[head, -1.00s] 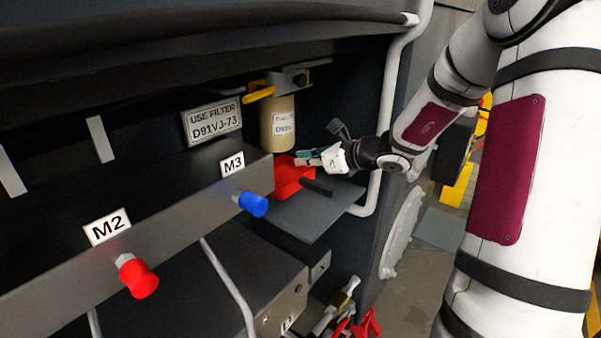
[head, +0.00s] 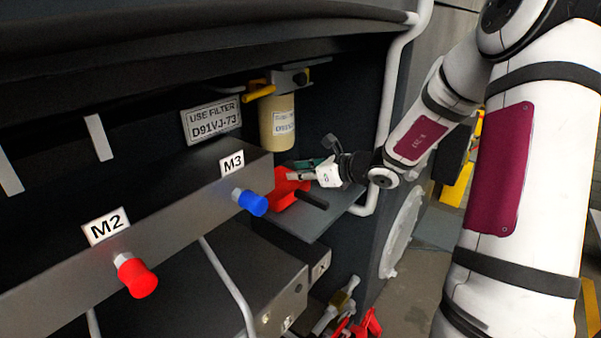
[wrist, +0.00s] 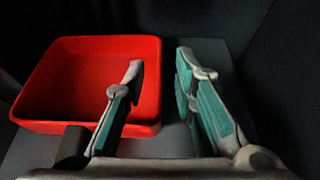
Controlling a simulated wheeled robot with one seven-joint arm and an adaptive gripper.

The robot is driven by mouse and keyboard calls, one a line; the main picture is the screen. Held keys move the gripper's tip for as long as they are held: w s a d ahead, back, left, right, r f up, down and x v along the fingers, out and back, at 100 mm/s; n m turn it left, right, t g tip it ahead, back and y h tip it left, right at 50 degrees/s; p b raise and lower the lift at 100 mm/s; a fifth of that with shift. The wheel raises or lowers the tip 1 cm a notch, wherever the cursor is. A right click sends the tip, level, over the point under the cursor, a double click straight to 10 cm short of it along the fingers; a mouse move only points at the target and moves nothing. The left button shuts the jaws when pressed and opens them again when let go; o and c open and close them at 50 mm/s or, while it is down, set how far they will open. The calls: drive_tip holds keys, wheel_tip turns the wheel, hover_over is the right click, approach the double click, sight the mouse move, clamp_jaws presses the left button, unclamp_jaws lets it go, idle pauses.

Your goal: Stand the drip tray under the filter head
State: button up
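The drip tray (head: 287,189) is a shallow, red, square pan with a dark handle (head: 312,200). It sits upright on the grey shelf, below and slightly toward the front of the cream filter (head: 277,128) hanging from the filter head (head: 290,77). In the wrist view the tray (wrist: 80,85) is at the left, empty. My gripper (head: 300,174) is open at the tray's right side. In the wrist view its fingers (wrist: 160,62) stand apart, the left one over the tray's inside and the right one over the shelf, with the tray's right wall between them.
The grey shelf (head: 310,228) has bare room in front of the tray. A metal rail with a blue cap (head: 250,202) and a red cap (head: 137,278) runs at the left. A white pipe (head: 386,110) stands to the right. A yellow lever (head: 258,93) sticks out near the filter head.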

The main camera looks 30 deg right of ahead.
drive_tip(key=shift+r, duration=0.2)
drive_tip(key=p+v, duration=0.1)
drive_tip(key=v, duration=1.1)
drive_tip(key=shift+f, duration=0.1)
